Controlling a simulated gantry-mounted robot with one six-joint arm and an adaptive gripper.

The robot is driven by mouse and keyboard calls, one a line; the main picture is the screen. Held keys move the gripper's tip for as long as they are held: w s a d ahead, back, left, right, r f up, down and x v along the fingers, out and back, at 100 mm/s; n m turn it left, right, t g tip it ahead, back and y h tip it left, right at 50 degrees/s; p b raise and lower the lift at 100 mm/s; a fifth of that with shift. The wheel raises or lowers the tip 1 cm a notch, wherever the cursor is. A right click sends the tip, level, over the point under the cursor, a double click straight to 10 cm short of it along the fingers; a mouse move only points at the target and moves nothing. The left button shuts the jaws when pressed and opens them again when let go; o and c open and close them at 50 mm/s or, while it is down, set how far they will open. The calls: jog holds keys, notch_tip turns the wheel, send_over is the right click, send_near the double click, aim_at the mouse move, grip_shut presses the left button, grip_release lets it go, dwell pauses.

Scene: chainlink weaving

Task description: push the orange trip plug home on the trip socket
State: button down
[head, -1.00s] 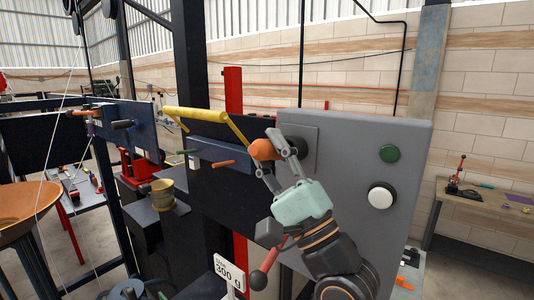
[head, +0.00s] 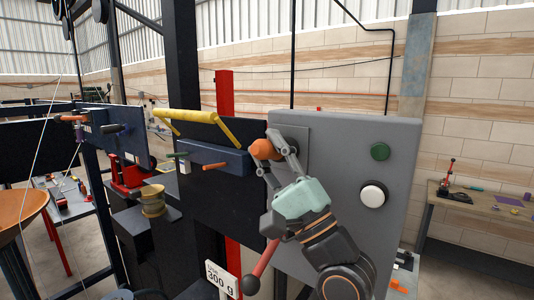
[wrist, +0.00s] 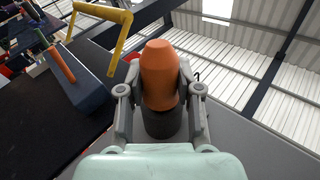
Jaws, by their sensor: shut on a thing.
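The orange trip plug (head: 262,149) is held between my gripper's fingers (head: 276,149), in front of the left upper part of the grey panel. In the wrist view the orange plug (wrist: 160,72) stands between the two grey fingers (wrist: 160,100), with a dark ribbed cylinder (wrist: 163,123) at its near end. The trip socket seems to be on the dark square plate (head: 300,137) on the panel, partly hidden behind my gripper. I cannot tell how far the plug sits on the socket.
The grey panel (head: 340,185) carries a green button (head: 380,151) and a white button (head: 373,195). Left of the plug are a blue box (head: 222,158) and a yellow bar (head: 195,116). A red lever (head: 262,260) and a 300 g sign (head: 221,279) are below.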

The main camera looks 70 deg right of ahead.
jog(key=shift+s+d, duration=0.15)
jog(key=shift+d, duration=0.15)
jog(key=c, duration=0.7)
grip_release()
jog(key=shift+f, duration=0.1)
jog(key=v, duration=1.2)
